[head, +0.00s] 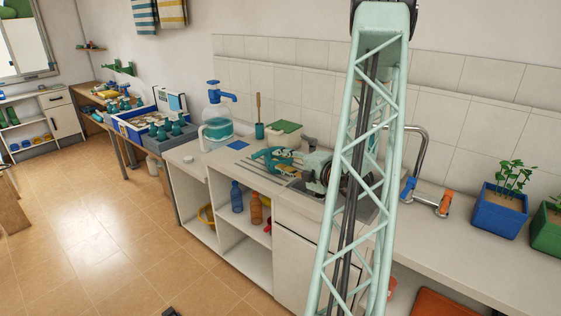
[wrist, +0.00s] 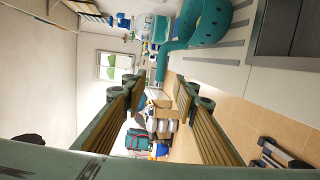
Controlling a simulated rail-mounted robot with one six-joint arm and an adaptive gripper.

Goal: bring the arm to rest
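My gripper (head: 272,159) is above the counter in the head view, just left of the sink, at the end of my pale green arm. In the wrist view my gripper (wrist: 155,110) shows two dark green fingers with tan ribbed pads, set wide apart. Nothing is between the pads; only the distant room shows through the gap. A teal piece with holes (wrist: 208,20) lies close by at the top of the wrist view, beside the fingers and apart from them.
The counter (head: 440,225) holds a blue-topped water jug (head: 218,122), a green-lidded box (head: 284,134), a faucet (head: 420,150) and a blue planter (head: 500,208). Bottles stand on the shelf below. The tiled floor (head: 120,240) at left is mostly clear.

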